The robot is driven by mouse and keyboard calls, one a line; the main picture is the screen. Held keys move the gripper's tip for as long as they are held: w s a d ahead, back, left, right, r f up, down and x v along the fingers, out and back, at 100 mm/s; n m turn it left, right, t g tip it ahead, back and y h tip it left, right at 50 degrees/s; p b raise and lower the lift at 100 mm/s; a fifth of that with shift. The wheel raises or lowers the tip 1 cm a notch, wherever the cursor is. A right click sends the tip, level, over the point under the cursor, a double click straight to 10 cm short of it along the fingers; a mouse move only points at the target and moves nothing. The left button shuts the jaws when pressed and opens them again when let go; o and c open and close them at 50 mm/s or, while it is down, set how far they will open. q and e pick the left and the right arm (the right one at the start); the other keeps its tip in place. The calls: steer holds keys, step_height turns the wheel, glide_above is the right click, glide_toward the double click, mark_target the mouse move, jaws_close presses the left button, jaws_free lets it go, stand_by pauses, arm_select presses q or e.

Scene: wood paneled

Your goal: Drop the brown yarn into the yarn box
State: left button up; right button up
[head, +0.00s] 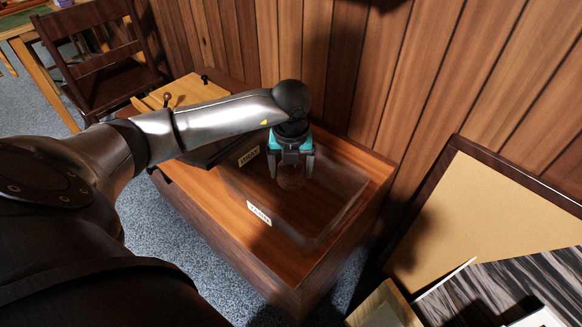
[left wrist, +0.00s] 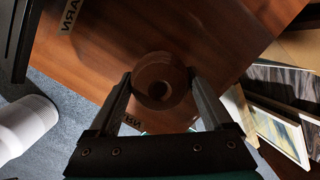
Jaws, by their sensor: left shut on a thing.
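My left gripper (head: 291,170) points down over the yarn box (head: 325,232), a clear see-through box with white labels on the wooden cabinet top. The gripper is shut on the brown yarn (head: 290,181), a round brown ball with a dark centre. The yarn also shows between the two fingers in the left wrist view (left wrist: 160,80). The yarn appears to be within the box's outline, but I cannot tell how far above its floor. One label (head: 259,213) faces the front; another is at the box's left end. My right gripper is not in view.
The wooden cabinet (head: 225,240) stands against a panelled wall. A light wooden item with dark knobs (head: 168,98) lies at its back left. A dark chair (head: 100,60) stands at far left. A framed cork board (head: 490,215) and stacked pictures are at right.

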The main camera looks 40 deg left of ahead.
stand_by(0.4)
arm_select(q)
steer(key=o, duration=1.2)
steer(key=shift+c, duration=0.2)
steer(key=shift+r, duration=0.2)
steer(key=r+p, duration=0.1)
steer(key=r, duration=0.1)
steer(key=r+p, duration=0.1)
steer(key=r, duration=0.1)
steer(key=r+p, duration=0.1)
steer(key=r, duration=0.2)
steer(key=shift+s+d, duration=0.35)
steer(key=shift+s, duration=0.05)
step_height(320, 180, up, 8)
steer(key=s+p, duration=0.1)
steer(key=p, duration=0.2)
steer(key=shift+d+f, duration=0.15)
steer(key=shift+d, duration=0.2)
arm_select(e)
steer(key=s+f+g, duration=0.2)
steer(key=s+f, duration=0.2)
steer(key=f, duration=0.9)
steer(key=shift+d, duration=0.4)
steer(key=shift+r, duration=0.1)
